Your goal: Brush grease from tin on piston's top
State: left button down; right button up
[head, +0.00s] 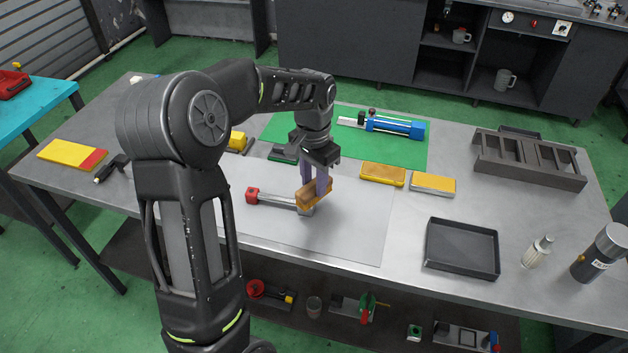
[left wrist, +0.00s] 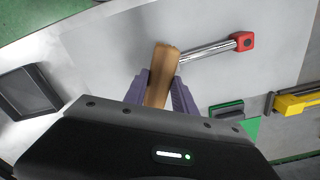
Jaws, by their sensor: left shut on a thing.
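My left gripper (head: 316,192) is shut on a brown wooden-looking block or brush (head: 311,194). It also shows between the purple fingers (left wrist: 160,95) in the left wrist view, where the brown piece (left wrist: 161,70) stands up from them. The piston (head: 275,199), a shiny rod with a red end block, lies on the pale mat. Its red end also shows in the left wrist view (left wrist: 243,42). A yellow-brown flat box (head: 383,175), possibly the tin, sits right of the gripper. My right gripper is not in view.
A black tray (head: 461,249), a white bottle (head: 537,253) and a dark slotted rack (head: 530,160) stand to the right. A blue cylinder (head: 394,126) lies on the green mat (head: 345,150) at the back.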

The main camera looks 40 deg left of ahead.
pick_arm(q)
jog(key=shift+f+b, duration=0.75)
jog(key=shift+f, duration=0.3)
jog(key=shift+a, duration=0.1)
jog(key=shift+s+a+r, duration=0.1)
jog(key=shift+s+a, duration=0.15)
jog(key=shift+a, duration=0.35)
jog(key=shift+s+a, duration=0.25)
jog(key=shift+a, duration=0.3)
jog(key=shift+s+a+r, duration=0.1)
jog(key=shift+s+a, duration=0.15)
jog(key=shift+a, duration=0.35)
jog(key=shift+f, duration=0.15)
jog(key=shift+w+d+f, duration=0.1)
jog(key=shift+w+d, duration=0.15)
jog(key=shift+d, duration=0.4)
jog(key=shift+w+d, duration=0.2)
jog(key=shift+d, duration=0.4)
jog(key=shift+w+d+f, duration=0.1)
jog(key=shift+w+d, duration=0.15)
jog(key=shift+d, duration=0.4)
jog(key=shift+r, duration=0.1)
